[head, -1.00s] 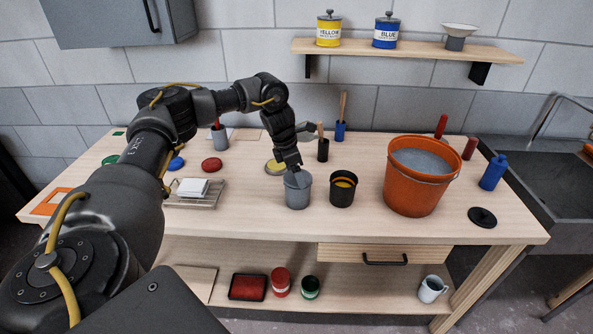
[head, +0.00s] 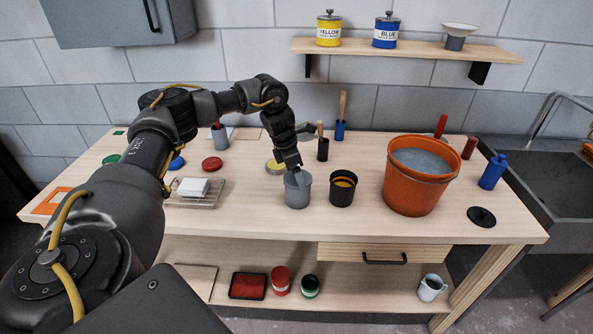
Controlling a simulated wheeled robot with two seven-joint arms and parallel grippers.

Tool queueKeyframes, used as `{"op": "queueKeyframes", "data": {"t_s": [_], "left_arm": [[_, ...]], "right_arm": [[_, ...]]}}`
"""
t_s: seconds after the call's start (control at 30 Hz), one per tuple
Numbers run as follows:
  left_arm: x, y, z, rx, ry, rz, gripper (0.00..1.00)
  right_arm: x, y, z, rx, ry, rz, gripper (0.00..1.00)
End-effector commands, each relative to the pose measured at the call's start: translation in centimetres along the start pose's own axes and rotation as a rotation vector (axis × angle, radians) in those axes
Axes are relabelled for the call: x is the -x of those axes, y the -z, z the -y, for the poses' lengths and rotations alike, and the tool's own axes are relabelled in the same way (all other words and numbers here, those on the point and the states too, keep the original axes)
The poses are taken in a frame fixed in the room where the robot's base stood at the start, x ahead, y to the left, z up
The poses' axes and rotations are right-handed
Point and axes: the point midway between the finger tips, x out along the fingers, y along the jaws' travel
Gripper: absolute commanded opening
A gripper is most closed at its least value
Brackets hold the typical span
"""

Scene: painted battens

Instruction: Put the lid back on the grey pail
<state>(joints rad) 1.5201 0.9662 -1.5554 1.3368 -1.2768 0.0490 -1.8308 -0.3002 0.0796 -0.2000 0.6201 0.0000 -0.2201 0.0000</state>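A round black lid (head: 481,217) with a knob lies flat on the bench at the right, apart from the pail. My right gripper is not in view.
A large orange bucket (head: 408,196) of greyish contents stands between the black pot and the lid. A blue bottle (head: 493,172) is behind the lid. A metal tray (head: 181,202) with white blocks lies left of the pail. The bench front near the pail is clear.

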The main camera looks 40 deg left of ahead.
Motion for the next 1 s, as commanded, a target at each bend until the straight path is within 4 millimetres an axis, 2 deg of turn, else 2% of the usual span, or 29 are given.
{"op": "queueKeyframes", "data": {"t_s": [0.93, 0.97, 1.0], "left_arm": [[-0.06, 0.00, 0.00, 0.000, 0.000, 0.000, 0.59], [-0.06, 0.00, 0.00, 0.000, 0.000, 0.000, 0.84], [-0.06, 0.00, 0.00, 0.000, 0.000, 0.000, 0.89]], "right_arm": [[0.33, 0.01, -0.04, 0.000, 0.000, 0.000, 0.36], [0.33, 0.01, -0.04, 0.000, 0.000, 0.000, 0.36], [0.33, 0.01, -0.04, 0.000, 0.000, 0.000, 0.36]]}}
